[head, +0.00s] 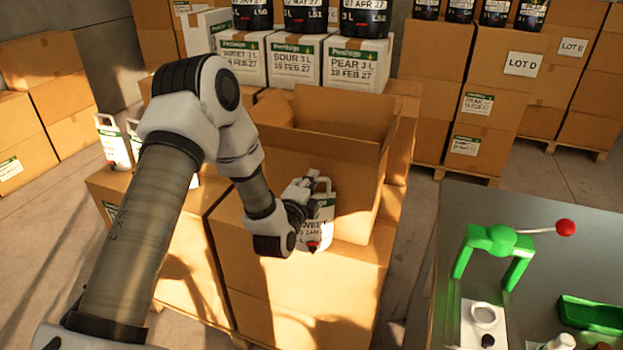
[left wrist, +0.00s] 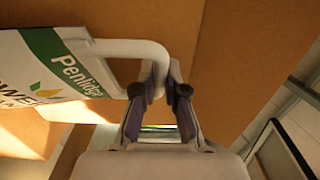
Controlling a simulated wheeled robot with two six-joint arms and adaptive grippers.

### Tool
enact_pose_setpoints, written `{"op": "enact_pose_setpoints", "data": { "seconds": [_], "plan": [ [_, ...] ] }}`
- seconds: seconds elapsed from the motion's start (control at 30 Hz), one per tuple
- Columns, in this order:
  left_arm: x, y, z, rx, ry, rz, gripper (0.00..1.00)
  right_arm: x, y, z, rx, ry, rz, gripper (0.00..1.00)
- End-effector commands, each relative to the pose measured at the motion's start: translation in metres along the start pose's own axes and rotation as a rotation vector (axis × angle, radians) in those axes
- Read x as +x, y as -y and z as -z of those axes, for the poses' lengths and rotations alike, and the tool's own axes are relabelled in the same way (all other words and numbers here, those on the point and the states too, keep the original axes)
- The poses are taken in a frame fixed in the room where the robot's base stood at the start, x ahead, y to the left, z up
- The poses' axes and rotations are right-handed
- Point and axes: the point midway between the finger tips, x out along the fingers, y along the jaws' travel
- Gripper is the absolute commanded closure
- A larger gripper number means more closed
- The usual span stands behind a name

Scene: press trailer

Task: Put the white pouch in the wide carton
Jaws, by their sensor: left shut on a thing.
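The white pouch (head: 318,232) has a green band, a "SWEET" label and a red spot at its lower end. It hangs from my left gripper (head: 306,192), which is shut on its handle. The left wrist view shows the white handle of the pouch (left wrist: 45,70) between the fingers of the left gripper (left wrist: 163,88). The wide carton (head: 352,205) is brown, with its top open and flaps raised. My arm hides part of the carton's left side. My right gripper is out of view.
More white pouches (head: 113,145) stand on a box at left, partly behind my arm. Labelled white boxes (head: 356,66) with dark containers stand behind the carton. A grey table (head: 560,245) with a green lever press (head: 492,242) is at right. Bare floor lies between.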

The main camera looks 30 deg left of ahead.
Motion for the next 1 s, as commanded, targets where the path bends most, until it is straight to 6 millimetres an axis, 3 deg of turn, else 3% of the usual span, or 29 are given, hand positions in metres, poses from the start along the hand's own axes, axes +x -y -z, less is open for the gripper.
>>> {"op": "enact_pose_setpoints", "data": {
  "seconds": [0.03,0.07,0.1,0.47,0.57,0.83,1.0],
  "plan": [
    [0.0,-0.001,0.0,0.0,0.0,0.0,0.79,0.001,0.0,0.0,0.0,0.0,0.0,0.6],
    [0.0,-0.001,0.0,0.0,0.0,0.0,0.68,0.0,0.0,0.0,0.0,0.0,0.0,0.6],
    [0.0,-0.001,0.0,0.0,0.0,0.0,0.64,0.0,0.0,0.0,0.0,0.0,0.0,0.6],
    [-0.004,0.0,0.0,0.0,0.0,-0.002,0.64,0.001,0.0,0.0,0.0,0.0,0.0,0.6],
    [-0.02,-0.002,-0.001,-0.002,0.001,-0.003,0.64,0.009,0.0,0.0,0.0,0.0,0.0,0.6],
    [-0.09,-0.003,0.0,-0.003,0.0,-0.004,0.64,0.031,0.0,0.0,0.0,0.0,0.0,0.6],
    [-0.116,-0.001,0.0,-0.002,0.0,-0.003,0.64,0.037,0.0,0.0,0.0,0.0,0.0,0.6]
  ]
}}
